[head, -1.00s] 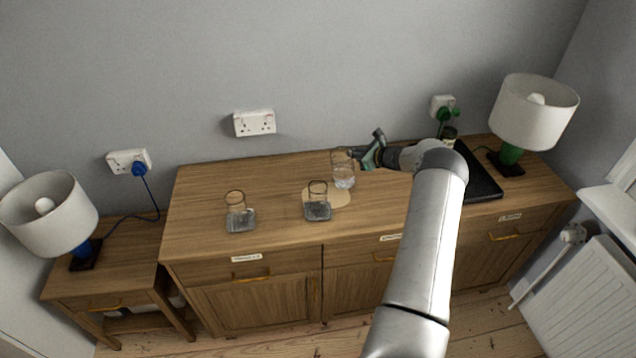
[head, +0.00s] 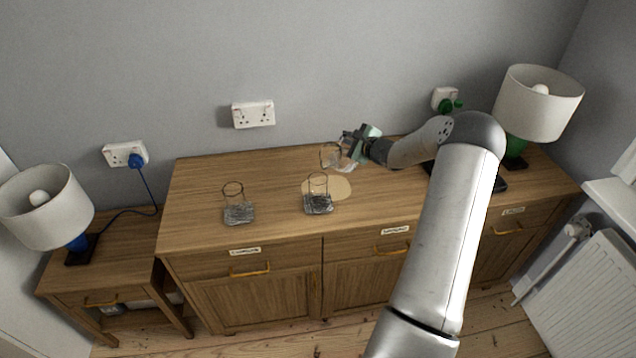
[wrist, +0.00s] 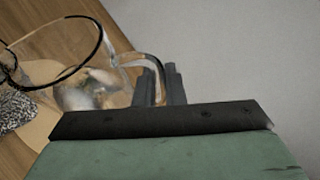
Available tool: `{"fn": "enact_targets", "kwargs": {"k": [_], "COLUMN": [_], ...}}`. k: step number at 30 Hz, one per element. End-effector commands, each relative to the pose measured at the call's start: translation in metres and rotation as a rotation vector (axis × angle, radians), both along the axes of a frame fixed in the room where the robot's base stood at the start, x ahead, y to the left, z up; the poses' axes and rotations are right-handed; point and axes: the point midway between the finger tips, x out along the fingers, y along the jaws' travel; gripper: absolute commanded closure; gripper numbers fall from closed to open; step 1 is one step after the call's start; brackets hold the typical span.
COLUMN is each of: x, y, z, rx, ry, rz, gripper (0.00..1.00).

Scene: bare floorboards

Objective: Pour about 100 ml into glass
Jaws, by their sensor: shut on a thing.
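A clear glass jug (head: 346,160) with some clear liquid inside is held in my gripper (head: 352,142) above the sideboard, tilted with its mouth toward the left. In the wrist view, my gripper (wrist: 158,88) is shut on the jug's handle, and the jug (wrist: 95,85) shows a dark rim. A glass (head: 318,200) with grey contents stands upright on the front left edge of a round pale mat (head: 341,188), below and left of the jug. A second similar glass (head: 238,212) stands further left on the bare wood. No stream of liquid is visible.
The wooden sideboard (head: 205,190) has free room at its back left. A black tray or plate (head: 498,184) lies at right behind my arm. A lamp with a green base (head: 538,105) stands at far right, another lamp (head: 45,205) at far left.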

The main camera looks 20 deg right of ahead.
Motion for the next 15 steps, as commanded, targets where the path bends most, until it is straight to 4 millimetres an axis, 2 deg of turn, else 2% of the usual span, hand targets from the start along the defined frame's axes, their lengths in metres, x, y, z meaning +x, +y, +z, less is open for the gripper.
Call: {"fn": "enact_targets", "kwargs": {"k": [15], "x": [-0.002], "y": [0.007], "z": [0.017], "rx": [-0.118], "ry": [-0.062], "rz": [0.001], "gripper": [1.0]}}
